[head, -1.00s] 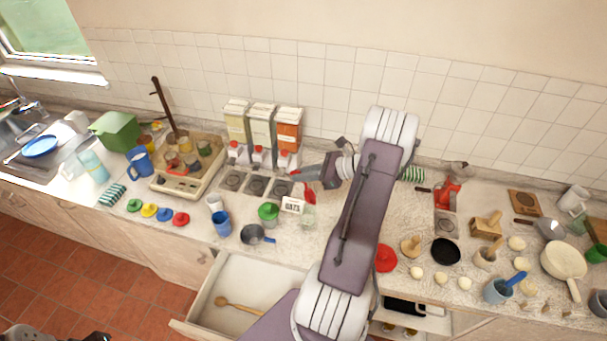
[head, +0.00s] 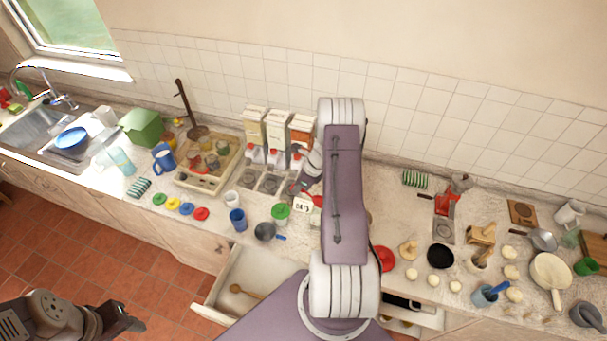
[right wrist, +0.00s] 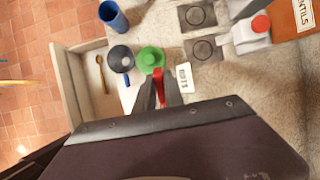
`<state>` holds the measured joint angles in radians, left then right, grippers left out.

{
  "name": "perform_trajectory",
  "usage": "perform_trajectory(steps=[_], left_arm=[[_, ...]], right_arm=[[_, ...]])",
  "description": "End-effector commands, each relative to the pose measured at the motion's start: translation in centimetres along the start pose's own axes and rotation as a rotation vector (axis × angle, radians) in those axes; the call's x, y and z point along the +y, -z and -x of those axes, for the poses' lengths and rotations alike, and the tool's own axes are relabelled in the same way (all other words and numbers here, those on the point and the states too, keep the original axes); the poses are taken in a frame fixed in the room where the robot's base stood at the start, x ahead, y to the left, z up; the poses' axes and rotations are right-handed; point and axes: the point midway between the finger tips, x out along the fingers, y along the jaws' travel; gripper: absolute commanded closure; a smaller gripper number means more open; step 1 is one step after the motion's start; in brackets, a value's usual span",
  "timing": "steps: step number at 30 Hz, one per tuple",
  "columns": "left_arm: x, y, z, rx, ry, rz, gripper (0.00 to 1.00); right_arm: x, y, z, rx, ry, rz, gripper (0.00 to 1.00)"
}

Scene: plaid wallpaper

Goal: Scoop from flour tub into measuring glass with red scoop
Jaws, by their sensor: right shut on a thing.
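My right gripper (head: 298,190) is above the counter, close to a white card reading OATS (head: 302,205). In the right wrist view its two dark fingers (right wrist: 160,92) are shut on the red scoop (right wrist: 159,80). A tub with a green lid or rim (head: 281,211) stands just left of the card; it also shows in the right wrist view (right wrist: 150,60). I cannot read a flour label on it. The measuring glass is hidden, probably behind my right arm. My left gripper (head: 130,321) is low at the bottom left, away from the counter; its jaws are unclear.
A small dark pan (head: 266,231) and a blue cup (head: 238,219) stand left of the tub. Carton-topped dispensers (head: 277,130) stand behind. An open drawer (head: 240,275) with a wooden spoon juts out in front. A red lid (head: 383,257) lies right of my arm.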

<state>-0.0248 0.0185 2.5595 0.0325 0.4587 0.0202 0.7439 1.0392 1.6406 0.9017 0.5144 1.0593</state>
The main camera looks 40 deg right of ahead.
Motion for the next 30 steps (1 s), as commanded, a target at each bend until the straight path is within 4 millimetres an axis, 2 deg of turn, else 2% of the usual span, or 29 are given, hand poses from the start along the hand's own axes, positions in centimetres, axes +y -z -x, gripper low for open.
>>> perform_trajectory(steps=[1, 3, 5, 18, 30], left_arm=[[0.0, 0.1, 1.3, -0.001, 0.0, 0.0, 0.53], [0.0, 0.2, 1.9, -0.001, 0.0, 0.0, 0.53], [0.0, 0.1, 1.1, -0.001, 0.0, 0.0, 0.53], [0.0, 0.0, 0.7, -0.001, 0.0, 0.0, 0.53], [0.0, 0.0, 0.7, -0.001, 0.0, 0.0, 0.53]], right_arm=[[0.1, -0.7, 0.3, 0.037, -0.002, 0.009, 1.0], [-0.1, -1.0, -0.3, 0.089, 0.004, 0.012, 1.0], [0.0, -1.0, -1.1, 0.122, -0.001, 0.011, 1.0], [-0.1, -2.9, -2.9, 0.396, 0.002, 0.006, 1.0], [0.1, -2.4, -3.1, 0.416, 0.0, 0.009, 1.0]])
